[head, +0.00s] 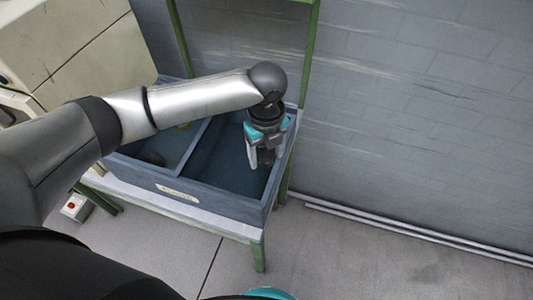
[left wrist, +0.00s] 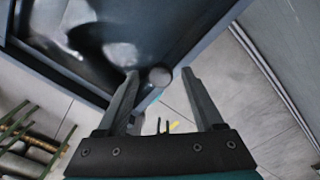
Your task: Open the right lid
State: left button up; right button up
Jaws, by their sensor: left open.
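A blue-grey box (head: 215,197) with a divider and two compartments stands on a green-legged stand in the head view. A dark blue panel (head: 225,165) shows in its right compartment; I cannot tell whether it is the right lid or the compartment floor. My left gripper (head: 258,163) points down at the right end of this compartment, jaws apart. In the left wrist view, a round grey knob (left wrist: 160,77) sits between the open fingertips, near a glossy dark surface (left wrist: 100,40). I cannot tell whether the fingers touch it. My right gripper is not in view.
Green posts (head: 311,50) rise behind the box, near a grey wall (head: 420,100). A beige cabinet (head: 75,40) stands at the upper left. A small box with a red button (head: 74,207) is below left. The floor (head: 380,265) at right is clear.

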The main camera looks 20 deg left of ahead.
pick_arm(q)
jog(key=shift+f, duration=0.1)
grip_shut()
dwell(0.6)
dwell(0.8)
